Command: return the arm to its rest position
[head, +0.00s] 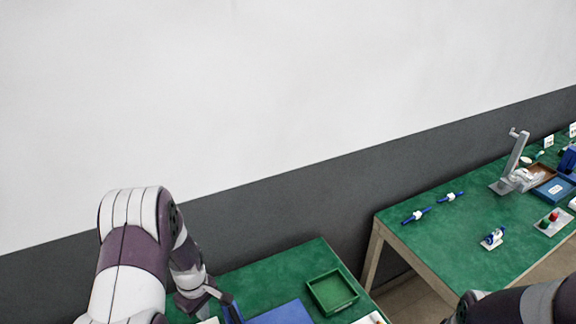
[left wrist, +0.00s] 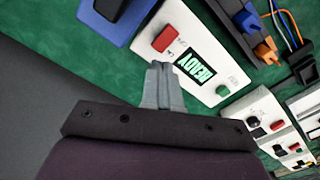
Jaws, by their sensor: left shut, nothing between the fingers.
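My left arm comes in at the lower left of the head view, bent at a white and purple elbow. Its left gripper (head: 222,298) hangs low over the near green table, partly cut off by its own links. In the left wrist view my left gripper (left wrist: 163,84) shows two grey fingers pressed together with nothing between them. The fingertips appear in front of a white control box (left wrist: 205,65) with a red button, a lit green display and a green button; I cannot tell whether they touch it. Part of my right arm shows at the lower right; its gripper is out of view.
The near table (head: 265,278) holds a green tray (head: 333,292) and a blue panel (head: 283,314). A second green table (head: 440,240) at right holds blue and white parts, a metal stand (head: 512,160) and a button box (head: 551,221). A gap separates the tables.

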